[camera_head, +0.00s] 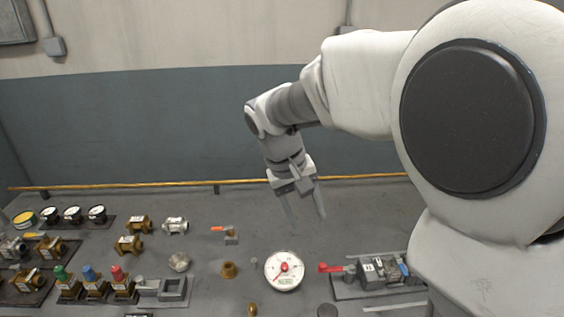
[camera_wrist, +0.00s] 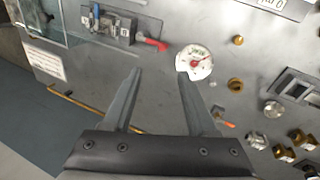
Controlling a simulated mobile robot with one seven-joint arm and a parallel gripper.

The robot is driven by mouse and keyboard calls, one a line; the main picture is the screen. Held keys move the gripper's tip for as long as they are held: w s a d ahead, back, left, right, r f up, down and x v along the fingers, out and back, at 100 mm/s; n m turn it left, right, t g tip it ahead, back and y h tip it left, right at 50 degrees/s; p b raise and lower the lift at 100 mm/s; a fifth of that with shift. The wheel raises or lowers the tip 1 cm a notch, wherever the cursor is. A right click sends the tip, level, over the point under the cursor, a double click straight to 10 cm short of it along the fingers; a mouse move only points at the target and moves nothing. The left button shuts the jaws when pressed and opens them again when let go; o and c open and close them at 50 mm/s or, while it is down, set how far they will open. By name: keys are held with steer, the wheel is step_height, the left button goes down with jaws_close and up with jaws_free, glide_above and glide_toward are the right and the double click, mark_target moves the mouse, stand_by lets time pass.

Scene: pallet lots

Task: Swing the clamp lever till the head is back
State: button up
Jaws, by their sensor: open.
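Two lever-like things could be the clamp; I cannot tell which. One has a red handle (camera_head: 331,268) pointing left from a grey block assembly on a plate (camera_head: 345,293); the handle also shows in the wrist view (camera_wrist: 152,43). The other is a small metal bracket (camera_head: 231,237) with an orange handle (camera_head: 217,229), lower right in the wrist view (camera_wrist: 229,124). No clamp head can be made out clearly. My gripper (camera_head: 307,218) is open and empty above the bench, touching neither. In the wrist view its fingers (camera_wrist: 160,73) point toward the bench between the two.
A white dial gauge (camera_head: 284,270) lies between the two levers. Brass and silver fittings (camera_head: 128,244) and colour-capped valves (camera_head: 92,285) fill the left side. A yellow pipe (camera_head: 130,186) runs along the back edge. The bench behind the gauge is mostly clear.

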mark_target(323, 264)
steer(key=shift+h, duration=0.3)
steer(key=x, duration=0.6)
steer(key=a+b+x, duration=0.1)
steer(key=x, duration=0.5)
steer(key=w+b+x, duration=0.1)
steer(key=x, duration=0.6)
steer(key=shift+w+a+f, duration=0.1)
steer(key=shift+a+f, duration=0.2)
steer(key=shift+a, duration=0.05)
steer(key=c, duration=0.9)
jaws_close()
steer(key=shift+d+r, duration=0.1)
steer(key=shift+d, duration=0.1)
